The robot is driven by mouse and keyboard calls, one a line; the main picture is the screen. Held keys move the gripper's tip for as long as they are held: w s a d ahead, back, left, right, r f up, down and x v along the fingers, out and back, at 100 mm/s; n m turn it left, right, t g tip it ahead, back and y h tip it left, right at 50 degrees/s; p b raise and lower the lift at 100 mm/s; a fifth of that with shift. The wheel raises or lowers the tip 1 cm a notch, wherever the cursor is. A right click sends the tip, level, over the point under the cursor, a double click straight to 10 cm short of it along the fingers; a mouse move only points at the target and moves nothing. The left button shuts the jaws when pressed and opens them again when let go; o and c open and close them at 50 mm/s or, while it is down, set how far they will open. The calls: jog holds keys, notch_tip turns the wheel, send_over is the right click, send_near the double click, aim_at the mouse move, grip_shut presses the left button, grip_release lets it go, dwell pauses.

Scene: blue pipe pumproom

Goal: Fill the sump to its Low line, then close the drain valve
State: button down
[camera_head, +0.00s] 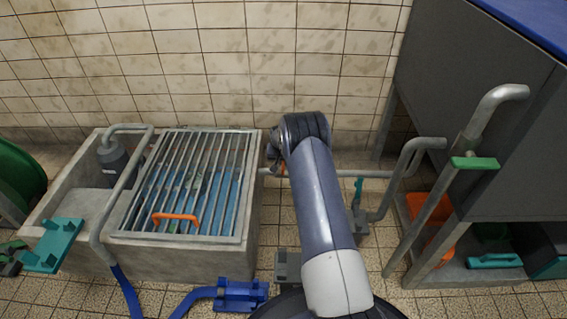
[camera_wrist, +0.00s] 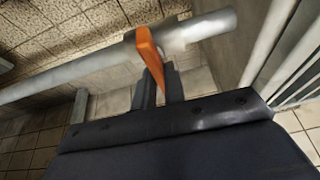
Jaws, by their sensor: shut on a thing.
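The sump is a concrete basin (camera_head: 180,262) at the left of the head view, covered on its right part by a metal grate with an orange handle (camera_head: 176,217). Blue water (camera_head: 190,190) shows under the bars; I cannot make out a Low line or the level. A grey pipe (camera_head: 330,173) runs right from the basin. In the wrist view an orange valve lever (camera_wrist: 150,50) is on this pipe (camera_wrist: 75,75), angled across it. My gripper (camera_wrist: 158,85) is shut on the lever. In the head view my arm mostly hides the lever and gripper.
A grey pump (camera_head: 112,157) stands in the basin's left part. At right are an upright pipe with a green lever (camera_head: 474,163), a teal lever (camera_head: 358,190) and a grey cabinet (camera_head: 460,100).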

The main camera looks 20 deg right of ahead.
dwell(0.3)
jog(key=c, duration=1.5)
grip_release()
jog(key=p+v, duration=0.4)
jog(key=v, duration=0.6)
jog(key=shift+s+a+r, duration=0.1)
jog(key=shift+s+r, duration=0.1)
jog(key=shift+r, duration=0.15)
jog(key=shift+f, duration=0.1)
jog(key=b+x, duration=0.4)
jog(key=x, duration=0.7)
jog(key=shift+f, duration=0.1)
jog(key=shift+w+r, duration=0.1)
jog(key=shift+r, duration=0.25)
jog(key=shift+n+p, duration=0.35)
jog(key=shift+n, duration=0.05)
